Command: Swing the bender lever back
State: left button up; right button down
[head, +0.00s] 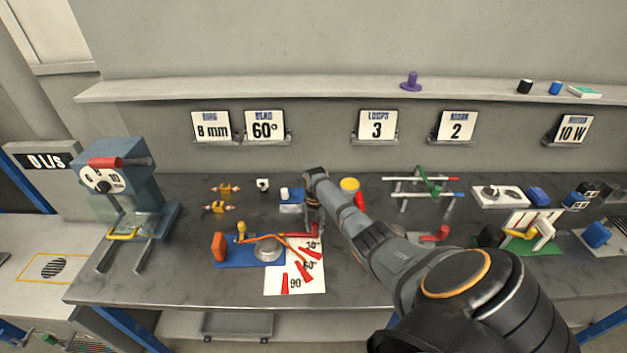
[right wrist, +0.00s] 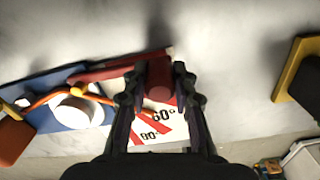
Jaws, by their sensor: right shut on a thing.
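The bender has a blue base (head: 222,256) with a round grey disc (head: 267,249) and an orange block (head: 219,247) at its left end. Its red lever (head: 296,235) reaches right, over the top of a white angle card (head: 275,283) with red marks. An orange rod (head: 285,243) bends past the disc. My right gripper (head: 313,216) points down at the lever's outer end. In the right wrist view its fingers (right wrist: 160,82) are shut around the upright red handle (right wrist: 158,90) of the lever (right wrist: 105,70). My left gripper is out of view.
A blue machine with a dial (head: 140,180) stands at the table's left end. Small orange-ended parts (head: 220,208) lie behind the bender. A rack with rods (head: 420,190) and other items stand to the right. The front left of the table (head: 170,285) is clear.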

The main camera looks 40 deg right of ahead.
jog(key=c, duration=1.1)
grip_release()
jog(key=shift+o, duration=0.2)
jog(key=shift+r, duration=0.1)
notch_tip(320, 180, up, 12)
